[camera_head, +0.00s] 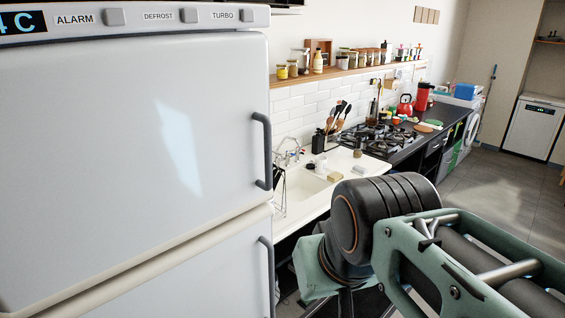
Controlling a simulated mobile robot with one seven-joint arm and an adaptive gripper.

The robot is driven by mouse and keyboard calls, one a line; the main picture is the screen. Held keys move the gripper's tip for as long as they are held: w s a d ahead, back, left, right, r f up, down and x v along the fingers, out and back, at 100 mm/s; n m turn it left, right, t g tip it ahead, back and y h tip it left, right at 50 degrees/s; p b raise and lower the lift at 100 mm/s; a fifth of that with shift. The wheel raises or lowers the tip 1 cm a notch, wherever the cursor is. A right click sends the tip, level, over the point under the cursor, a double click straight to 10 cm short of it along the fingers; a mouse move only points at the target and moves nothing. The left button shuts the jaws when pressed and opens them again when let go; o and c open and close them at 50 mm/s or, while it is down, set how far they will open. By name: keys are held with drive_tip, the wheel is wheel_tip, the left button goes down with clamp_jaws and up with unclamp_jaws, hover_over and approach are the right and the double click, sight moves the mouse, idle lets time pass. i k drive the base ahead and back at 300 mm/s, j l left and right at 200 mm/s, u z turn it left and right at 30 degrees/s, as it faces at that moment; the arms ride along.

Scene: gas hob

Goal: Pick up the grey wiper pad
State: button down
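I cannot make out a grey wiper pad in the head view. My arm fills the lower right of the view and covers part of the counter front and floor. The fingers of my gripper cannot be made out.
A tall white fridge (130,150) with dark handles stands close on the left. Beyond the sink is a gas hob (378,138) on a dark counter, with a red kettle (404,106) behind it. A shelf with jars (340,75) runs above. Open floor (500,185) lies right.

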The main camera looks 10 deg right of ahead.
sight(359, 171)
drive_tip(key=i+l+z, duration=0.1)
drive_tip(key=i+l, duration=0.35)
drive_tip(key=i+l+z, duration=0.1)
drive_tip(key=i+l, duration=0.4)
drive_tip(key=i+l+z, duration=0.1)
drive_tip(key=i+l, duration=0.3)
drive_tip(key=i+l+z, duration=0.1)
drive_tip(key=i+l, duration=0.25)
drive_tip(key=i, duration=0.3)
drive_tip(key=i+l+z, duration=0.1)
drive_tip(key=i+l, duration=0.2)
drive_tip(key=i, duration=0.2)
drive_tip(key=i+l+z, duration=0.15)
drive_tip(key=i+l, duration=0.15)
drive_tip(key=i, duration=0.25)
drive_tip(key=k+j+z, duration=0.1)
drive_tip(key=j, duration=0.35)
drive_tip(key=i+l, duration=0.25)
drive_tip(key=i+l+u, duration=0.1)
drive_tip(key=i+l, duration=0.15)
drive_tip(key=l, duration=0.25)
